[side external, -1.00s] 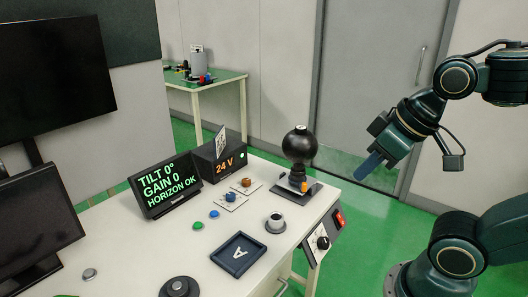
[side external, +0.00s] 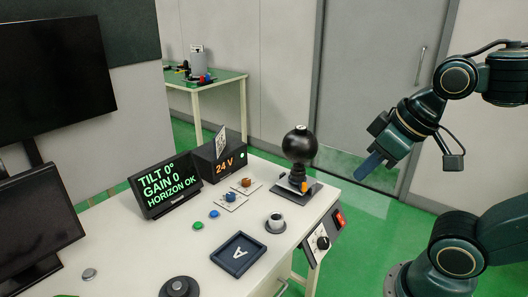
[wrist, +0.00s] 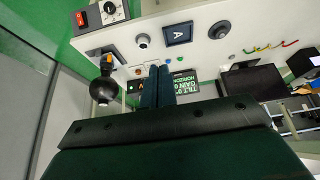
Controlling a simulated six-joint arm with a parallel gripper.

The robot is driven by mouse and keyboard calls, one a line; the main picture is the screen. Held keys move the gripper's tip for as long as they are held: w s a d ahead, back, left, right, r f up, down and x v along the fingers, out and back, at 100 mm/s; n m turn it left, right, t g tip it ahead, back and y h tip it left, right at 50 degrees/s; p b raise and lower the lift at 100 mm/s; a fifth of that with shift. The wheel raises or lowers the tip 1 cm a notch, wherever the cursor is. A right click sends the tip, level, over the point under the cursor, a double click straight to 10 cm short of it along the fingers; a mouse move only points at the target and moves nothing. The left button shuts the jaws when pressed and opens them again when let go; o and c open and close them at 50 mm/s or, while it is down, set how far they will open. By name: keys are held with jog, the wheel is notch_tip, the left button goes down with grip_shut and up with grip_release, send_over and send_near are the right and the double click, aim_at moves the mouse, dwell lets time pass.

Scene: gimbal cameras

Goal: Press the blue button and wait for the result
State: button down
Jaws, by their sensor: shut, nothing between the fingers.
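The blue button (side external: 214,214) is a small flat disc on the white table, right of a green button (side external: 198,226). It also shows in the wrist view as a small blue dot (wrist: 180,58). The display (side external: 166,185) behind the buttons reads "TILT 0°", "GAIN 0", "HORIZON OK". My gripper (side external: 370,165) is shut and empty. It hangs in the air right of the table, clear of the button. In the wrist view its fingers (wrist: 157,80) lie side by side, hiding part of the table.
A black ball on a stand (side external: 299,145) stands at the table's right edge, between my gripper and the buttons. A "24 V" box (side external: 222,158), two knobs, a grey cup-like part (side external: 275,223) and a tray marked A (side external: 239,255) are nearby.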

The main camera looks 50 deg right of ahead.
dwell(0.9)
jog(key=c, duration=1.5)
grip_release()
jog(key=shift+w, duration=0.1)
jog(key=o, duration=0.4)
jog(key=shift+w+d+r, duration=0.1)
jog(key=shift+w+d, duration=0.05)
jog(key=o, duration=1.1)
jog(key=w+d+m, duration=0.1)
jog(key=w, duration=0.1)
jog(key=w+d+r+m+g, duration=0.1)
jog(key=w+d+m, duration=0.1)
jog(key=shift+h, duration=0.4)
jog(key=w+d+f+m+g, duration=0.1)
jog(key=w+d+m+g, duration=0.1)
jog(key=w+d+m, duration=0.65)
jog(key=d+f+m+g, duration=0.1)
jog(key=d+f+m, duration=0.2)
jog(key=d, duration=0.7)
jog(key=d+f+m+g, duration=0.1)
jog(key=d+f+m, duration=0.2)
jog(key=d+f, duration=0.3)
jog(key=d, duration=0.4)
jog(key=shift+f+g+y, duration=0.25)
jog(key=shift+g+y, duration=0.05)
jog(key=shift+y, duration=0.1)
jog(key=shift+d+f+m, duration=0.1)
jog(key=shift+m, duration=0.15)
